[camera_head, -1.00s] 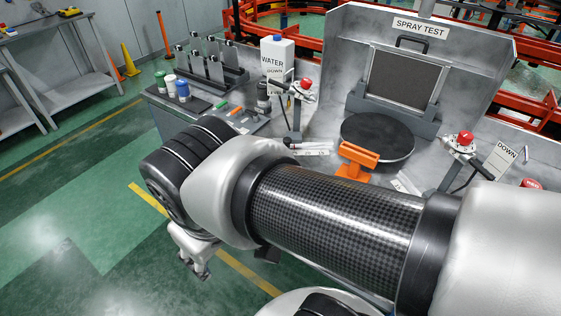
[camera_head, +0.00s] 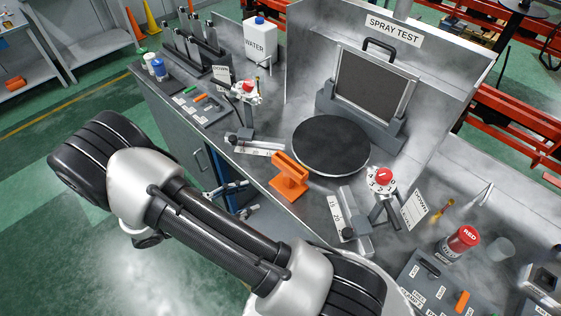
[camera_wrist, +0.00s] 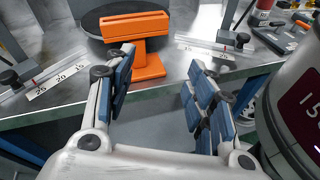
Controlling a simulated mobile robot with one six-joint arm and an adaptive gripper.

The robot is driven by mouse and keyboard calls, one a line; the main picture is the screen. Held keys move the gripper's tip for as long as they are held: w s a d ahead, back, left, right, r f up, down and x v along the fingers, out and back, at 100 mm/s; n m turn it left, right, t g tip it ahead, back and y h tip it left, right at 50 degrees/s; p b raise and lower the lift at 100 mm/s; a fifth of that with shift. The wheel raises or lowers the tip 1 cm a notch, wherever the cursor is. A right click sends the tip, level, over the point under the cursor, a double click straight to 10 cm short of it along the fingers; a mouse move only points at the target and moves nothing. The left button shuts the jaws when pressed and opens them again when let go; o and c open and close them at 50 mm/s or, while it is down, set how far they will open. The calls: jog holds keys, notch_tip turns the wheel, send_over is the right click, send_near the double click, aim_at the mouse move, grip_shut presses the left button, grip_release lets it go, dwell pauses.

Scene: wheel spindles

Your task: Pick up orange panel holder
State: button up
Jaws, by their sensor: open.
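The orange panel holder (camera_head: 289,175) stands upright on the grey workbench near its front edge, in front of the round black turntable (camera_head: 331,144). It has a flat base and a slotted top bar. In the wrist view the holder (camera_wrist: 137,40) is ahead of my gripper, slightly left of centre. My gripper (camera_wrist: 158,75) is open, with blue pads on both fingers and nothing between them. The left fingertip overlaps the holder's base in the picture; I cannot tell the exact gap.
Rulers with black sliders lie on both sides of the holder (camera_head: 258,148). A red-knobbed valve (camera_head: 383,177) stands to the right, another (camera_head: 247,88) to the left. The spray test booth with its framed panel (camera_head: 372,88) rises behind the turntable. A red can (camera_head: 460,243) stands at the right.

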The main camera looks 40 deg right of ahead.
notch_tip(320, 180, down, 7)
jog(key=n+t+h+p, duration=0.2)
jog(key=n+t+h, duration=0.1)
jog(key=n+t, duration=0.15)
jog(key=n, duration=0.1)
send_near(286, 179)
jog(key=d, duration=0.5)
jog(key=shift+d+f, duration=0.2)
jog(key=shift+d, duration=0.1)
jog(key=shift+w+d+r+b, duration=0.1)
jog(key=shift+d+b, duration=0.05)
jog(key=shift+d, duration=0.8)
jog(key=shift+w+d+b, duration=0.15)
jog(key=shift+d+b, duration=0.05)
jog(key=shift+d, duration=0.75)
jog(key=shift+w+d+r+b, duration=0.1)
jog(key=shift+d+b, duration=0.05)
jog(key=shift+d, duration=0.85)
grip_shut()
